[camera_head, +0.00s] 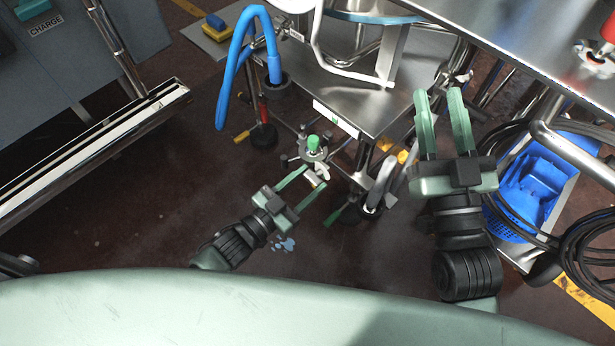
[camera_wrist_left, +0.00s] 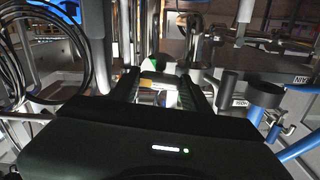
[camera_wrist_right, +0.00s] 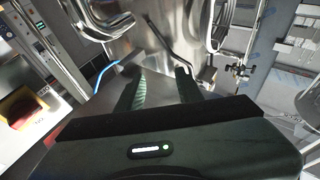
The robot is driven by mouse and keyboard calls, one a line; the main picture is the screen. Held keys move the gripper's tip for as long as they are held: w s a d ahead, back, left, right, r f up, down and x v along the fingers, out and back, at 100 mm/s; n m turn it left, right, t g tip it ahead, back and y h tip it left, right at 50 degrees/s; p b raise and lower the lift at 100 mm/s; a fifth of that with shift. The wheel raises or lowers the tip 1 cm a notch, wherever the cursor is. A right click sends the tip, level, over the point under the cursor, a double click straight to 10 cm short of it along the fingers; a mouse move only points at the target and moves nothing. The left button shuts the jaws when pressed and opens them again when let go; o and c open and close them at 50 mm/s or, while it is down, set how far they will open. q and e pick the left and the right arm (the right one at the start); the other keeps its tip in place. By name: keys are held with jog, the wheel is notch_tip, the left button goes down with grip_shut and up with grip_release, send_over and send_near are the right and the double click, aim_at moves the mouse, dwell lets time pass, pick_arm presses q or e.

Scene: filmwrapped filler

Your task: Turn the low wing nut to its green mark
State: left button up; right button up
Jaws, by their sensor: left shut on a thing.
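My left gripper (camera_head: 316,175) reaches low under the steel cart. Its fingers are shut on a small pale piece (camera_head: 321,172), which appears to be the low wing nut. This piece sits just below a fitting with a green knob (camera_head: 314,143). In the left wrist view the fingers (camera_wrist_left: 158,86) flank a white and green part (camera_wrist_left: 160,66), and the wing's exact angle is hard to tell. A white label with a green patch (camera_head: 335,119) is on the cart's edge. My right gripper (camera_head: 438,95) is raised, open and empty. It also shows in the right wrist view (camera_wrist_right: 162,82).
A blue hose (camera_head: 228,80) arches left of the fitting. The steel cart shelf (camera_head: 375,100) overhangs behind it. A blue crate (camera_head: 535,190) and black coiled cables (camera_head: 580,255) stand at the right. Open floor (camera_head: 130,220) lies at the left.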

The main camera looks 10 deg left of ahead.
pick_arm(q)
jog(key=m+p, duration=0.2)
jog(key=m, duration=0.6)
jog(key=shift+m, duration=1.1)
pick_arm(e)
notch_tip(320, 180, down, 12)
jog(key=d+g+h, duration=0.1)
jog(key=g+h, duration=0.1)
jog(key=g, duration=0.5)
jog(key=shift+s+d+h, duration=0.15)
jog(key=shift+d+h, duration=0.25)
pick_arm(q)
jog(key=shift+f, duration=0.1)
jog(key=o, duration=1.4)
jog(key=shift+c, duration=0.2)
jog(key=shift+s, duration=0.1)
jog(key=p+v, duration=0.1)
jog(key=v, duration=0.6)
jog(key=shift+s+a+p, duration=0.25)
jog(key=shift+a+p, duration=0.05)
jog(key=shift+p, duration=0.05)
pick_arm(e)
jog(key=s+d+f+g+h, duration=0.1)
jog(key=s+f+g, duration=0.2)
jog(key=f, duration=0.2)
jog(key=shift+s+d+f+g, duration=0.3)
jog(key=shift+s+d, duration=0.05)
